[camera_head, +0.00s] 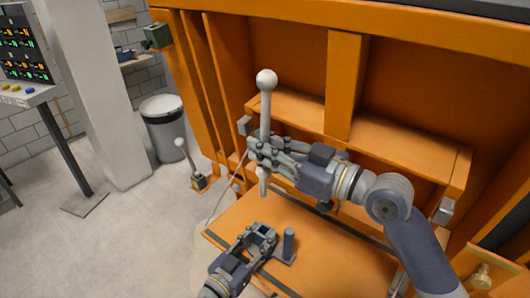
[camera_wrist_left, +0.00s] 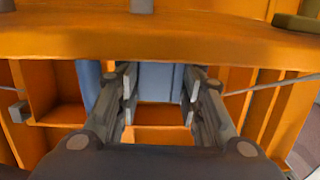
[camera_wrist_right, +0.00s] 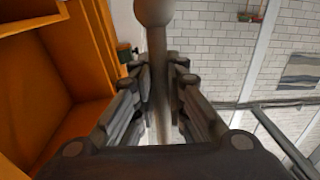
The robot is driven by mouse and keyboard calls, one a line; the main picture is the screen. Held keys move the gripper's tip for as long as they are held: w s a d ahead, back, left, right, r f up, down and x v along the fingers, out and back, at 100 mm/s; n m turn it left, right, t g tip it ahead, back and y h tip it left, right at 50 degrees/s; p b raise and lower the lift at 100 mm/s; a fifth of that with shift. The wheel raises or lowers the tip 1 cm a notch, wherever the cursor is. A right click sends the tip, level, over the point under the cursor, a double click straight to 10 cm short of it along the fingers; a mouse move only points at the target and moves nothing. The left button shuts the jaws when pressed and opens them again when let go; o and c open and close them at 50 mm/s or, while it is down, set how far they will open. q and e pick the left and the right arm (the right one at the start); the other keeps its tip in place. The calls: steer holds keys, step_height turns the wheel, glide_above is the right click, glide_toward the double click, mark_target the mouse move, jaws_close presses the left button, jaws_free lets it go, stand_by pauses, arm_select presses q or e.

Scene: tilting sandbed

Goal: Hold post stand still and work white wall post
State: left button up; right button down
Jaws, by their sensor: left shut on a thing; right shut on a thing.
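The white wall post (camera_head: 265,105), topped by a ball, stands nearly upright in front of the orange frame. My right gripper (camera_head: 259,150) is shut around its shaft below the ball. In the right wrist view the post (camera_wrist_right: 157,60) runs between the fingers. The post's lower part shows under the gripper; its foot is unclear. The blue-grey post stand (camera_head: 289,241) is on the orange panel. My left gripper (camera_head: 264,236) is beside its upright, shut on part of the stand. In the left wrist view a blue-grey part of the stand (camera_wrist_left: 157,80) is between the fingers.
The orange frame (camera_head: 343,85) rises behind both grippers, with a ledge and dividers close to my right arm. The orange panel (camera_head: 335,255) lies below.

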steer(key=shift+r, duration=0.2)
steer(key=s+a, duration=0.4)
steer(key=s, duration=0.2)
steer(key=shift+s+a, duration=0.25)
steer(key=shift+a, duration=0.1)
stand_by(0.4)
arm_select(q)
steer(key=o, duration=1.3)
steer(key=shift+s, duration=0.1)
